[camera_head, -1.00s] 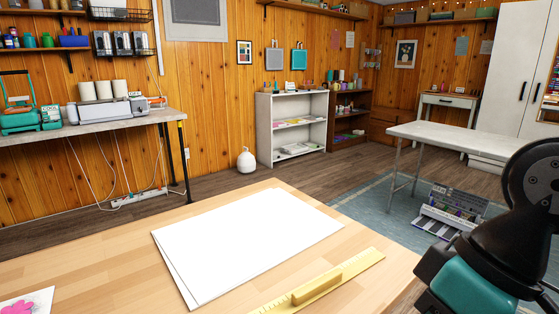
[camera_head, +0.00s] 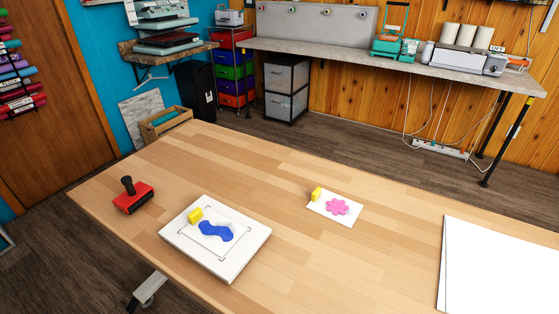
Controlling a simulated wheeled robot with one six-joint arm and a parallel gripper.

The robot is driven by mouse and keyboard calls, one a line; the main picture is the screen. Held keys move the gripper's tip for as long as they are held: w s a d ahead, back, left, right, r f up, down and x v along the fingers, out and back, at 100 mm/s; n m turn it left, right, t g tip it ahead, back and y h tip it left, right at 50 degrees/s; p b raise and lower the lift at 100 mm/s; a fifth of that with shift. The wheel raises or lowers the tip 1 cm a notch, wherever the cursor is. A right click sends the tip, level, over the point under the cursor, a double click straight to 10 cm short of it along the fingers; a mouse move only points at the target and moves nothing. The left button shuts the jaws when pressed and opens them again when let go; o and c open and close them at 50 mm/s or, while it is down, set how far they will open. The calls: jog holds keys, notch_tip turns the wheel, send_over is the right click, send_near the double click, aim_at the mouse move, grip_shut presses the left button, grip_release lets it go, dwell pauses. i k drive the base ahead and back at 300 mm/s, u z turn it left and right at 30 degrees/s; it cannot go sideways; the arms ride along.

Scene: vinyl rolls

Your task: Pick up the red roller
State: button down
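A red roller (camera_head: 134,199) with a black upright handle stands on the wooden table (camera_head: 290,177), near its left end. It lies left of a white board with a blue shape. Nothing covers it in this view. My gripper is not in view now, so its state is hidden.
A card with a pink flower (camera_head: 337,207) and white sheets (camera_head: 502,265) lie further right. A wooden crate (camera_head: 165,123) stands beyond the table's far left edge.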

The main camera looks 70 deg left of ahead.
aim_at(135, 196)
jog(key=u, duration=2.4)
jog(key=k, duration=0.45)
jog(key=u, duration=1.15)
jog(key=i, duration=0.6)
jog(key=u, duration=0.45)
